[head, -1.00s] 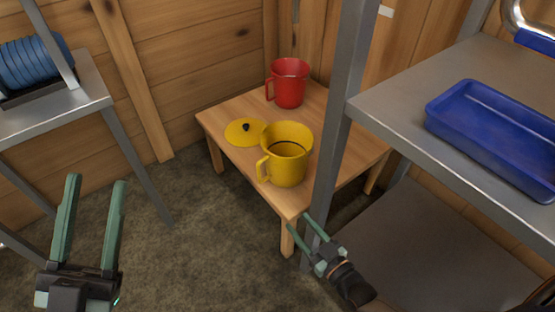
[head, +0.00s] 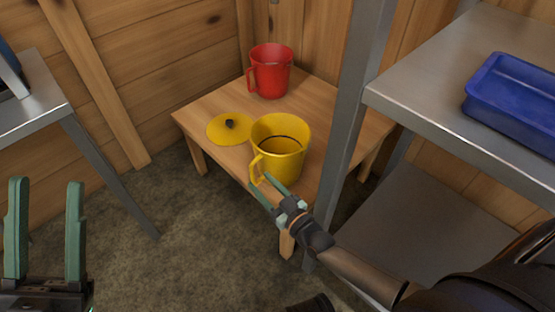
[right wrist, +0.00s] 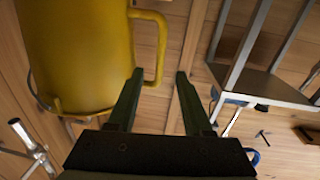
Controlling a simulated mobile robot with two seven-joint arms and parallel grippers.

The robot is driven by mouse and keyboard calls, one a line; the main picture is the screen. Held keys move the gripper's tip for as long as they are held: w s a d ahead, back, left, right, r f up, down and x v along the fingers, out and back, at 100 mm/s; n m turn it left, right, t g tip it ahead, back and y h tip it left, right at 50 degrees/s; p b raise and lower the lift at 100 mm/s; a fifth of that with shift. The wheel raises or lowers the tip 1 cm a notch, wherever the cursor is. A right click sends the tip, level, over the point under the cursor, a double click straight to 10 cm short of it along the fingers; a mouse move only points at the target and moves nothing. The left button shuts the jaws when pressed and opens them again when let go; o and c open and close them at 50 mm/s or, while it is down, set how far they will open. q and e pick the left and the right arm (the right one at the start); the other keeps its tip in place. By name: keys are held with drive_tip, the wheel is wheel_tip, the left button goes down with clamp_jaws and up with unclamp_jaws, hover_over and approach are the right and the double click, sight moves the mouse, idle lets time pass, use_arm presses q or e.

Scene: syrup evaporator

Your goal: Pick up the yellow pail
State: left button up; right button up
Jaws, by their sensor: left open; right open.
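The yellow pail (head: 281,151) stands upright on the small wooden table, with its handle (head: 258,168) toward the lower left in the head view. My right gripper (head: 266,185) is open at the front edge of the table, close to the handle. In the right wrist view the pail (right wrist: 75,55) fills the upper left, and its handle (right wrist: 158,45) lies just beyond and between the open fingers (right wrist: 160,85). I cannot tell whether a finger touches it. My left gripper (head: 46,230) is open and empty at the lower left, over the floor.
A yellow lid (head: 228,129) with a dark knob and a red pail (head: 270,72) stand on the wooden table (head: 205,107). A metal shelf (head: 440,75) with a blue tray (head: 515,105) is close on the right, its post beside the table. Another metal rack (head: 40,115) is at left.

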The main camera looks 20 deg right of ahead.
sight(253, 175)
drive_tip(key=b+x, duration=0.1)
drive_tip(key=x, duration=0.1)
drive_tip(key=b+x, duration=0.1)
drive_tip(key=x, duration=0.1)
drive_tip(key=shift+w+f, duration=0.2)
drive_tip(key=shift+f, duration=0.05)
drive_tip(key=shift+w+a+r, duration=0.1)
drive_tip(key=shift+w+a, duration=0.05)
drive_tip(key=shift+w, duration=0.4)
clamp_jaws()
drive_tip(key=shift+r, duration=0.1)
idle(0.6)
